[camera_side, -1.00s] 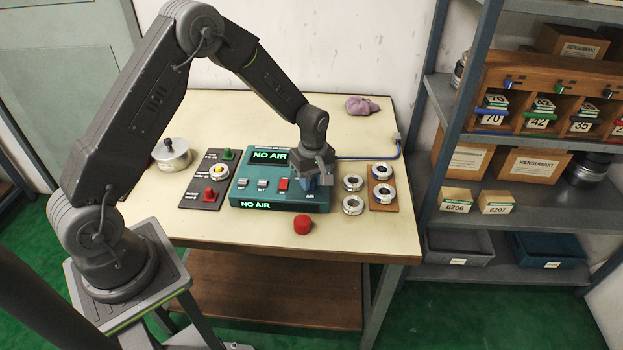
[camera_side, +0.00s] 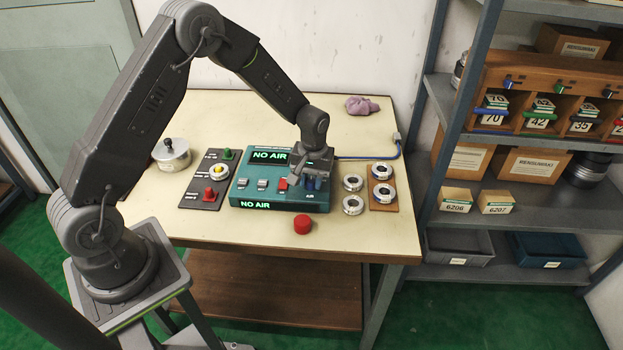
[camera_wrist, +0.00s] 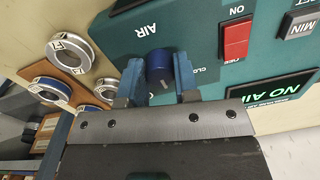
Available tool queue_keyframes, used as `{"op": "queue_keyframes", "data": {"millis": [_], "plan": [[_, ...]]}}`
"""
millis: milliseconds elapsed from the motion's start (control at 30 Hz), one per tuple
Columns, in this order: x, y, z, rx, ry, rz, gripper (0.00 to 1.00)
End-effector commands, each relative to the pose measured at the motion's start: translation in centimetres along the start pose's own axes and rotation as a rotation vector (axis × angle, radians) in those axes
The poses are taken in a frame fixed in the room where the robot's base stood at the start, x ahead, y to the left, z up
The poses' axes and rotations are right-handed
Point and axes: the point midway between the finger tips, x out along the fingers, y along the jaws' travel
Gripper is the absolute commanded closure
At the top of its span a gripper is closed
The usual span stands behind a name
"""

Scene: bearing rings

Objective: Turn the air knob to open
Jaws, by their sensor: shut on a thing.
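The blue air knob (camera_wrist: 159,68) is on the teal control box (camera_side: 240,196), below the AIR label in the wrist view. A pale pointer mark shows on the knob's face. My gripper (camera_wrist: 158,76) is shut on the knob, with one blue finger on each side of it. In the side view my gripper (camera_side: 309,184) is over the right end of the box and mostly hides the knob. The box displays (camera_side: 269,156) read NO AIR.
A dark panel with buttons (camera_side: 204,195) and a lidded metal pot (camera_side: 172,155) are to the left. A purple cloth (camera_side: 362,105) lies behind.

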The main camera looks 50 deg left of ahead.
Motion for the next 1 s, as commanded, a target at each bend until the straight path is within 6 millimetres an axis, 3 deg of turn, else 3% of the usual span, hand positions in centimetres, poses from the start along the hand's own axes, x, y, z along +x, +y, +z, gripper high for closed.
{"op": "queue_keyframes", "data": {"millis": [600,1000], "plan": [[-0.01,-0.01,0.01,0.569,0.021,0.000,0.95],[0.00,-0.01,0.02,0.795,0.029,0.000,0.95]]}}
